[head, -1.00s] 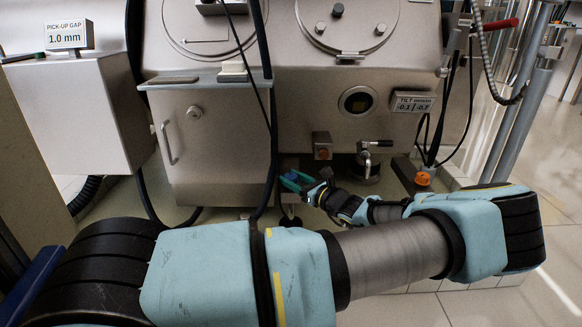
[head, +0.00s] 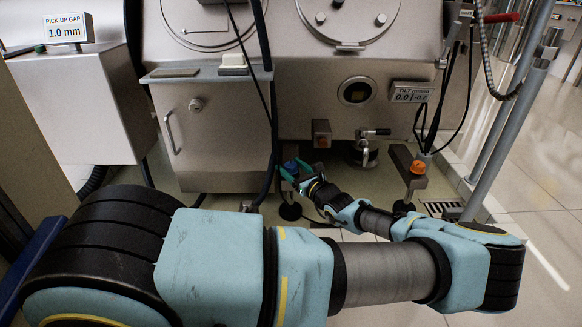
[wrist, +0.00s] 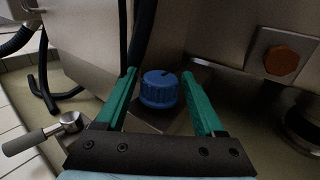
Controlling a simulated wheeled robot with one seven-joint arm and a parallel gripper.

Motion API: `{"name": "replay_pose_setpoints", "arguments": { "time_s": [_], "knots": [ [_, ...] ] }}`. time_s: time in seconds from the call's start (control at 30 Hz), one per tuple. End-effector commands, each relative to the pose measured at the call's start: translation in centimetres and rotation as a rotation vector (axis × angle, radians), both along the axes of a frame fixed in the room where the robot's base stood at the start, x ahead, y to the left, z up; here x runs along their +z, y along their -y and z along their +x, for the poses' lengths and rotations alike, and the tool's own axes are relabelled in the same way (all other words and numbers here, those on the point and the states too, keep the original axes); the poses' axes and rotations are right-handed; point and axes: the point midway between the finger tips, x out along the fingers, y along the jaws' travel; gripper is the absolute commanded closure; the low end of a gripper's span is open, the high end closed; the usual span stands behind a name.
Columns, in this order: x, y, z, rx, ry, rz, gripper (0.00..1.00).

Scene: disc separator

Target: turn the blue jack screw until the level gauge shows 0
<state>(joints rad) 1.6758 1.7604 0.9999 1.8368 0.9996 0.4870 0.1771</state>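The blue jack screw (wrist: 159,88) is a ribbed knob on a metal foot bracket. It sits between the two green fingertips of my gripper (wrist: 158,78) in the wrist view, with a visible gap on each side. My gripper is open around the knob and holds nothing. In the head view the blue screw (head: 291,166) is low under the machine, partly hidden by my gripper (head: 294,173). The level gauge (head: 411,92), marked TILT, appears to read 0.0 on the left and about -0.7 on the right; the digits are small.
An orange-topped jack screw (head: 418,168) stands to the right. A valve with a handle (head: 366,148) and a box with an orange-brown knob (head: 321,133) are close by. A dark hose hangs just left of the blue screw. A lever handle (wrist: 45,134) lies at lower left.

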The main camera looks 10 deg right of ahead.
Motion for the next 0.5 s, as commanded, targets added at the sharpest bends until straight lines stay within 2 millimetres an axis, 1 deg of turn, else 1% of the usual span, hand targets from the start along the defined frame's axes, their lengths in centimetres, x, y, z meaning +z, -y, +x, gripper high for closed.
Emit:
{"name": "replay_pose_setpoints", "arguments": {
  "time_s": [0.03, 0.07, 0.1, 0.33, 0.43, 0.5],
  "knots": [
    [0.0, 0.0, 0.0, 0.0, 0.0, 0.0, 0.23],
    [0.0, 0.0, 0.0, 0.001, 0.001, 0.0, 0.2],
    [0.0, 0.0, 0.0, 0.001, 0.001, 0.0, 0.19],
    [0.1, 0.0, 0.0, 0.001, 0.001, 0.0, 0.19],
    [0.2, 0.3, -0.6, 0.0, 0.0, 0.0, 0.19],
    [0.3, 0.7, -1.4, -0.001, 0.0, 0.0, 0.19]
  ]
}}
